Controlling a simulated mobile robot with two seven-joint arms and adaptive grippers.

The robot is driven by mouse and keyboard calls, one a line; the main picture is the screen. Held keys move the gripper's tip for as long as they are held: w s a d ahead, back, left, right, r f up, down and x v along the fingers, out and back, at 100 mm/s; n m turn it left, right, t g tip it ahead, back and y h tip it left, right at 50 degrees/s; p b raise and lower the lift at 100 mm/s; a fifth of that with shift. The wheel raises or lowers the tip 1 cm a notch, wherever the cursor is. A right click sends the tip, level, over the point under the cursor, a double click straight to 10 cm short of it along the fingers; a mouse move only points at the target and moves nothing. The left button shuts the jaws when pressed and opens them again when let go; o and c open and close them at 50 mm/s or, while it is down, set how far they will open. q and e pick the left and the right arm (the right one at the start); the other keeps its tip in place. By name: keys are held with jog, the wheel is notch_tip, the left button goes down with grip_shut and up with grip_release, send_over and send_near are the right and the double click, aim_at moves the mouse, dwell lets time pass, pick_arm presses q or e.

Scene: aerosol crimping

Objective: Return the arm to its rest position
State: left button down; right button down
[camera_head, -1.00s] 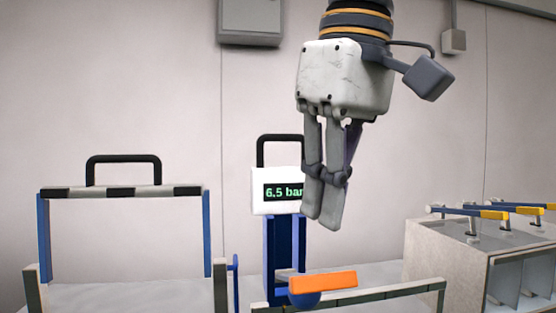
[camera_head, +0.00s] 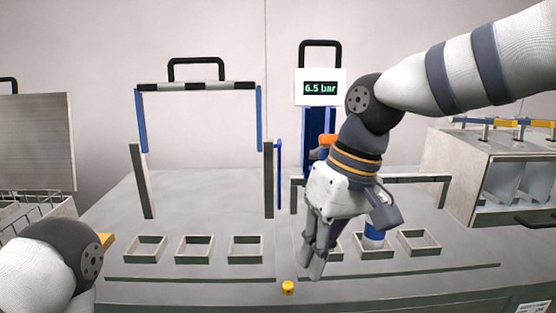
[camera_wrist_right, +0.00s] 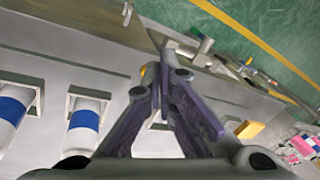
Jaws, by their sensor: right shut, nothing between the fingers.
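My right gripper (camera_head: 314,268) hangs fingers-down over the front of the grey bench, with its arm coming in from the upper right. Its fingers are together and hold nothing. In the right wrist view the fingers (camera_wrist_right: 160,75) meet with nothing between them. A blue-and-white can (camera_head: 374,240) stands in a socket just right of the gripper. The wrist view shows two such cans, one (camera_wrist_right: 84,124) nearer the fingers and one (camera_wrist_right: 12,112) at the left edge. Part of my left arm shows at the lower left, with its gripper out of frame.
A press with a 6.5 bar display (camera_head: 320,88) stands behind the gripper. A black-and-white striped frame (camera_head: 198,86) is left of it. Empty square sockets (camera_head: 194,250) line the bench. A yellow knob (camera_head: 288,288) sits at the front. A clear-fronted cabinet (camera_head: 462,165) stands at right.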

jog(key=s+d+f+m, duration=0.15)
jog(key=s+f, duration=0.35)
jog(key=f, duration=0.5)
jog(key=s+d+f+m+g, duration=0.1)
jog(key=s+d+f, duration=0.1)
jog(key=s+f, duration=0.5)
jog(key=s+d+f+m, duration=0.2)
jog(key=s+f, duration=0.1)
jog(key=f, duration=0.9)
jog(key=s+d+f+h, duration=0.1)
jog(key=s+d+f, duration=0.2)
jog(key=s+d, duration=0.2)
jog(key=s+d+f+m+h, duration=0.1)
jog(key=s+d+f+h, duration=0.1)
jog(key=s+d, duration=0.4)
jog(key=s, duration=0.5)
jog(key=shift+d+f, duration=0.25)
jog(key=shift+f, duration=0.15)
jog(key=shift+s+a, duration=0.1)
